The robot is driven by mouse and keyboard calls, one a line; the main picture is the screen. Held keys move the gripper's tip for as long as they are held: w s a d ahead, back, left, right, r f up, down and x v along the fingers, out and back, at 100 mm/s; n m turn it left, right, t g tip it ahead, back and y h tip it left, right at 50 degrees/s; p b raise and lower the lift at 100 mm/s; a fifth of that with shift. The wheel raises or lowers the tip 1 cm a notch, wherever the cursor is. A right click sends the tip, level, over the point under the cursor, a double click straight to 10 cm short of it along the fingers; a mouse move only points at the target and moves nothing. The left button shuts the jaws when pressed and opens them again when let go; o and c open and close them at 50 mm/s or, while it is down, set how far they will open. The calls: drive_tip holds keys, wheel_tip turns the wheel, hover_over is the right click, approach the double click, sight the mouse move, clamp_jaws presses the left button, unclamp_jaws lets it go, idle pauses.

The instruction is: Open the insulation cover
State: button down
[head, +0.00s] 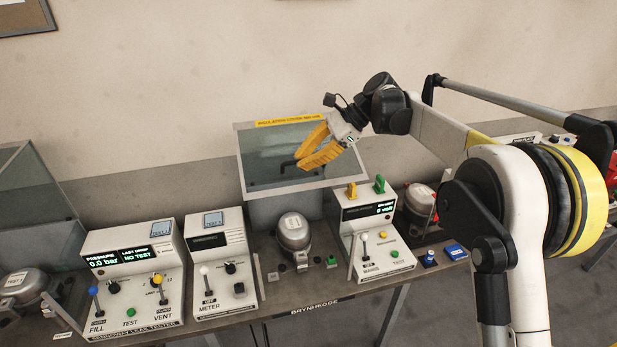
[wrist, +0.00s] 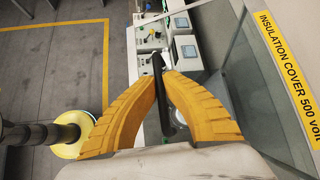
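The insulation cover (head: 262,150) is a clear panel in a light frame with a yellow label along its top edge. It stands raised and tilted at the back of the middle station, above the compressor (head: 294,232), which is uncovered. In the wrist view the cover's label (wrist: 285,60) is at the right. A black handle (wrist: 162,105) sticks out from the panel; it also shows in the head view (head: 286,167). My gripper (head: 302,161) has yellow fingers closed around this handle. In the wrist view its fingertips (wrist: 158,68) meet at the handle, one on each side.
A leak tester (head: 130,275), a meter box (head: 218,260) and a box with a yellow and a green clip (head: 368,235) stand along the bench. Another clear cover (head: 30,200) stands tilted at the far left. The wall is close behind the raised cover.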

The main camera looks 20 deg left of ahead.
drive_tip(key=shift+w+a+r+p, duration=0.4)
drive_tip(key=shift+w+r, duration=0.2)
drive_tip(key=shift+r, duration=0.15)
drive_tip(key=shift+w+a+r+p, duration=0.4)
drive_tip(key=shift+w+r, duration=0.2)
drive_tip(key=shift+r, duration=0.1)
drive_tip(key=c, duration=1.6)
unclamp_jaws()
drive_tip(key=shift+o, duration=0.5)
drive_tip(key=shift+w+a+f, duration=0.1)
drive_tip(key=shift+f, duration=0.05)
drive_tip(key=v, duration=1.2)
